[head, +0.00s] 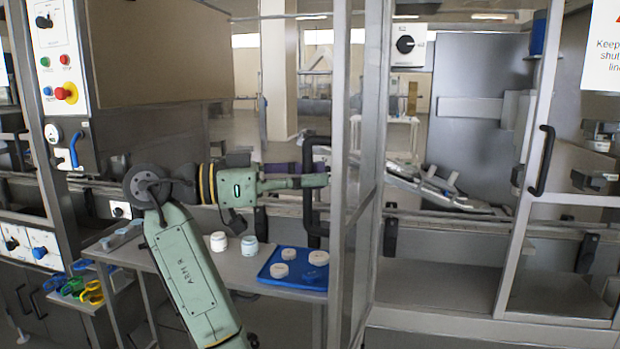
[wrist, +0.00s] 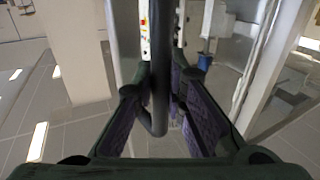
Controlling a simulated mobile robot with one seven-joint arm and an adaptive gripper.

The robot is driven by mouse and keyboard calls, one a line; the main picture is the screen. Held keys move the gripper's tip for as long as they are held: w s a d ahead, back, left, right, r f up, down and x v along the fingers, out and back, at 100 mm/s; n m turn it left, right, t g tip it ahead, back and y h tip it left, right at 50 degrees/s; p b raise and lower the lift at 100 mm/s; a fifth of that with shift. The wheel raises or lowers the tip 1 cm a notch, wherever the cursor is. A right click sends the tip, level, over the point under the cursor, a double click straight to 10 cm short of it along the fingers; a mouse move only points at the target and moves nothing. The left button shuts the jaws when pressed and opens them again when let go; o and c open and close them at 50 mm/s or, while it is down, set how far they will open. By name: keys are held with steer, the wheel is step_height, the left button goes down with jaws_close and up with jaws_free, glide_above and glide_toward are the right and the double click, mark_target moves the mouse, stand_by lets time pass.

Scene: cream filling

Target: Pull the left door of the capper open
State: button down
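The capper's left door (head: 342,120) is a glass door in a grey metal frame. In the head view it stands swung out toward me, seen nearly edge-on. Its black bar handle (head: 309,222) sticks out to the left of the frame. My gripper (head: 316,176) reaches in from the left at the handle, with one finger in front of it. In the wrist view the upright handle (wrist: 159,75) lies between the two fingers of my gripper (wrist: 165,85). The fingers look apart, with purple pads showing on both sides. Contact with the handle cannot be told.
The right door (head: 520,200) with its black handle (head: 541,160) stands to the right. A shelf below my arm holds white jars (head: 219,242) and a blue tray (head: 268,272) with pale round pieces. A control panel (head: 62,55) is at left. The opening between the doors looks clear.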

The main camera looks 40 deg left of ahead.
steer(key=c, duration=1.9)
jaws_free()
steer(key=shift+s, duration=0.25)
steer(key=shift+w, duration=0.1)
steer(key=v, duration=1.2)
